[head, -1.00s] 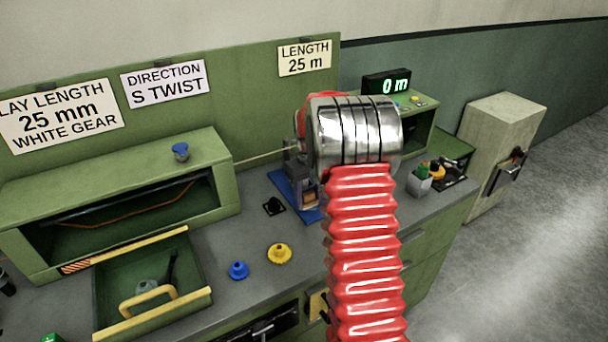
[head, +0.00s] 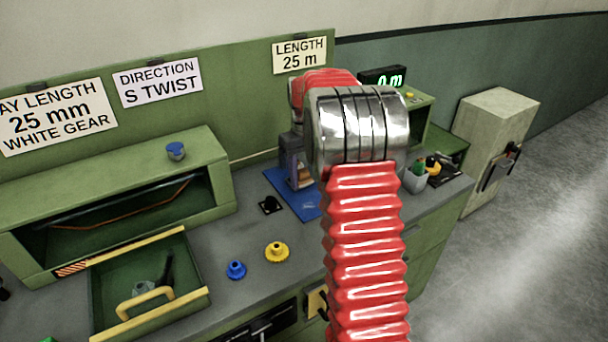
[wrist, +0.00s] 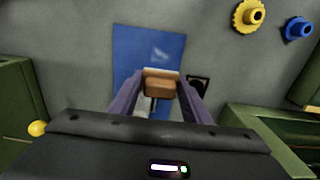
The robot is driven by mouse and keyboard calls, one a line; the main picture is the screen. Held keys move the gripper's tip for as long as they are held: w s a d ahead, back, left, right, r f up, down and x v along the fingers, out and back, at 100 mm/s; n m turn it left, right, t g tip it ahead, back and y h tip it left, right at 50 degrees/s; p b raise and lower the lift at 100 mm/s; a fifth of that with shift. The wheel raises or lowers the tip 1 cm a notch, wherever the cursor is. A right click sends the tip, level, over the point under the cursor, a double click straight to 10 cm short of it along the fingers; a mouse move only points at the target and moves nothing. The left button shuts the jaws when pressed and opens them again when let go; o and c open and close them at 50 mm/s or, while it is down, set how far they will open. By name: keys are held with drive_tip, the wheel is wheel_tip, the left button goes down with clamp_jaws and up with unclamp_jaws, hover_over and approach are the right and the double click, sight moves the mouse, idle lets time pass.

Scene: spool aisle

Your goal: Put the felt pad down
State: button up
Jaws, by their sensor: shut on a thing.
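My gripper (wrist: 158,92) has two purple fingers shut on a brown block with a pale edge, which I take to be the felt pad (wrist: 158,87). In the wrist view the pad is over the blue mat (wrist: 133,50) on the grey bench. In the head view the gripper (head: 301,182) and pad (head: 304,178) show just left of my arm, in front of part of the blue mat (head: 278,181). I cannot tell whether the pad touches the mat.
A black square plate (head: 270,205) lies left of the mat. A yellow gear (head: 277,252) and a blue gear (head: 236,270) stand nearer the front. An open green drawer (head: 190,295) is at left. A grey cup (head: 415,181) stands right of my arm.

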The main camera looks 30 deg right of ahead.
sight(304, 172)
drive_tip(key=shift+r, duration=0.1)
idle(0.5)
drive_tip(key=shift+r, duration=0.3)
drive_tip(key=shift+s+a+r, duration=0.15)
drive_tip(key=shift+s+r, duration=0.1)
drive_tip(key=shift+r, duration=0.35)
drive_tip(key=shift+s+a+r, duration=0.1)
drive_tip(key=shift+s+r, duration=0.1)
drive_tip(key=shift+r, duration=0.35)
drive_tip(key=s+a, duration=0.3)
drive_tip(key=s, duration=0.3)
drive_tip(key=s+a+f, duration=0.1)
drive_tip(key=s+a, duration=0.2)
drive_tip(key=s, duration=0.4)
drive_tip(key=shift+f, duration=0.3)
drive_tip(key=shift+f, duration=3.15)
